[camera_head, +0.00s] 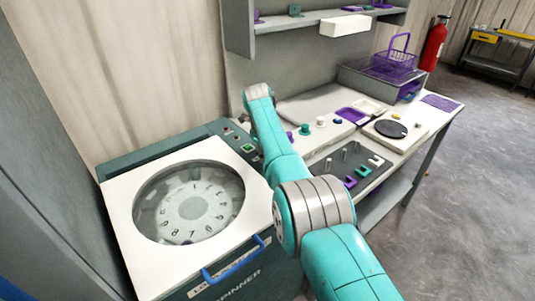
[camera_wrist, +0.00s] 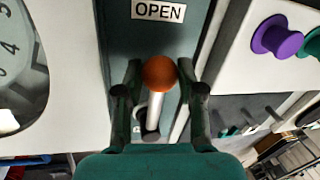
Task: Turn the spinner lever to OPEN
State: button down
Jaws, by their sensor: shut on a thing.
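The spinner (camera_head: 120,218) is a teal machine with a white top and a round clear window over a numbered dial, at the left in the head view. In the wrist view its lever (camera_wrist: 155,108) has a pale shaft and an orange ball knob (camera_wrist: 159,73). An OPEN label (camera_wrist: 158,11) lies beyond the knob, at the top of the picture. My gripper (camera_wrist: 159,82) is shut on the lever, one finger on each side near the knob. The lever's lower end is partly hidden by my gripper. In the head view my arm hides the lever and gripper.
A blue handle (camera_head: 236,260) is on the spinner's front. To the right, a bench (camera_head: 440,115) holds purple and teal pieces, a dark round plate (camera_head: 391,129) and a purple basket (camera_head: 395,62). A shelf (camera_head: 300,21) hangs above. Open floor lies at the right.

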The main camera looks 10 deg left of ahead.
jog(key=shift+d, duration=0.1)
jog(key=c, duration=0.7)
grip_release()
jog(key=r, duration=0.4)
jog(key=s+r, duration=0.1)
jog(key=r, duration=0.3)
jog(key=a+r, duration=0.1)
jog(key=r, duration=0.2)
jog(key=shift+s+a+r, duration=0.1)
jog(key=shift+s+r, duration=0.3)
